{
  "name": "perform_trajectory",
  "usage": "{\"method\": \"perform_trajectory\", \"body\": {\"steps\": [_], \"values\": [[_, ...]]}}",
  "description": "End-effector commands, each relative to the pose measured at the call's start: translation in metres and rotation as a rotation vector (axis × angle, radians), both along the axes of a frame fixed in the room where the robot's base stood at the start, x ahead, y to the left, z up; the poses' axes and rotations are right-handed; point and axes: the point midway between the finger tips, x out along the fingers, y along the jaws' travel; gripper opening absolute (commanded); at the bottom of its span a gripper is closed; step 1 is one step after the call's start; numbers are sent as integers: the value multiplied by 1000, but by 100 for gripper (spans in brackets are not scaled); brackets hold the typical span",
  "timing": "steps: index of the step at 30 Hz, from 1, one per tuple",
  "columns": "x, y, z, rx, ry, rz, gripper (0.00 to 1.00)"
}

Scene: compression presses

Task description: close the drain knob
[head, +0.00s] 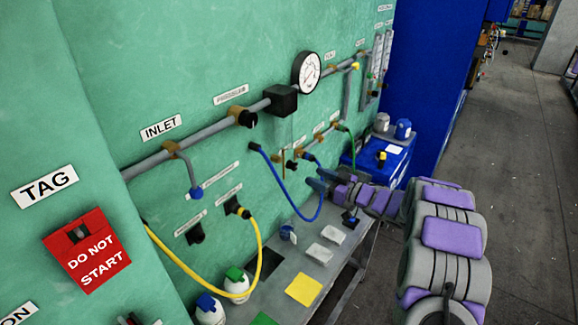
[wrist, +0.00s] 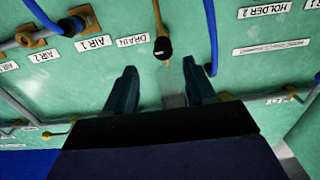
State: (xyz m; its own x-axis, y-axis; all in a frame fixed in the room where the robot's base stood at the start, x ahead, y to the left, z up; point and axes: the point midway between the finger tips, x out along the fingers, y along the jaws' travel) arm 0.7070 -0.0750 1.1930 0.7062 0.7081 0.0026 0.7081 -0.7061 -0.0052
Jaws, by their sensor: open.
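The drain knob (wrist: 163,47) is a black round knob on a short brass stem, beside the DRAIN label (wrist: 132,40) in the wrist view. In the head view a small dark knob (head: 291,164) on a brass fitting, likely the same one, shows on the green wall left of my gripper. My gripper (wrist: 160,86) is open and empty, with its two dark fingers spread. The knob lies beyond the fingertips, roughly in line with the gap, and is not between them. In the head view my gripper (head: 318,181) is near the wall, above the grey bench.
A blue hose (head: 318,205) loops just left of my gripper; blue hoses also flank the knob in the wrist view. A grey bench (head: 272,295) below holds bottles and cards. A blue box (head: 375,160) stands behind the arm. Open floor lies right.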

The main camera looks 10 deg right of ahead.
Motion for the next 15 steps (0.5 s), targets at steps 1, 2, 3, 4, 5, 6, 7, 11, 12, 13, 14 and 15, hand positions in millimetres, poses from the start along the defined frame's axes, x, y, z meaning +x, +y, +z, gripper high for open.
{"method": "perform_trajectory", "body": {"steps": [1,2,3,4,5,6,7,11,12,13,14,15], "values": [[8,10,-1,-2,-1,4,55],[12,15,-1,-4,-1,4,55],[18,20,-1,-4,-1,3,55],[22,25,-1,-4,-2,4,55],[26,29,0,-4,-2,4,55],[31,35,0,-2,-2,5,55],[35,38,0,-1,-1,5,55],[53,54,0,-2,-4,1,55],[58,58,1,-3,-3,1,55],[62,61,1,-3,-3,1,55],[65,65,0,-3,-3,1,55],[68,69,0,-2,-2,1,55]]}}
